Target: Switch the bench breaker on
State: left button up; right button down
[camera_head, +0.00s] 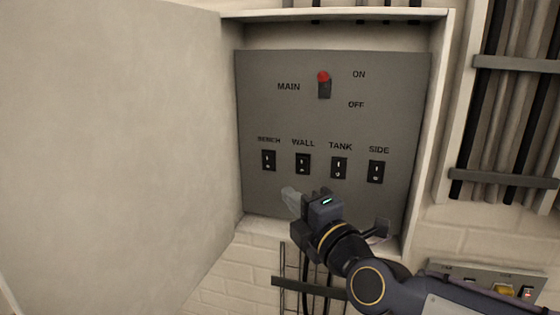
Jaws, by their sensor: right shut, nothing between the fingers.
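The bench breaker (268,160) is a small black switch with a light toggle, the leftmost in the lower row of the grey panel (400,120). Its toggle position is too small to tell surely. My right gripper (290,196) is shut and empty, just below and to the right of the bench breaker, and does not visibly touch it. My left gripper is not in view.
The wall (303,164), tank (339,168) and side (376,171) breakers sit to the right. The red-tipped main lever (323,78) points up toward ON. The open cabinet door (110,150) fills the left. Pipes (510,90) run at right.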

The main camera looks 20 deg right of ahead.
jog(key=shift+r, duration=0.15)
jog(key=shift+w, duration=0.1)
send_near(265, 154)
jog(key=w+a, duration=0.3)
jog(key=a, duration=0.1)
jog(key=shift+w+d+r, duration=0.15)
jog(key=shift+w+d, duration=0.75)
jog(key=shift+d, duration=0.1)
jog(key=shift+w+d+r, duration=0.1)
jog(key=shift+w+d, duration=0.25)
jog(key=shift+w, duration=0.15)
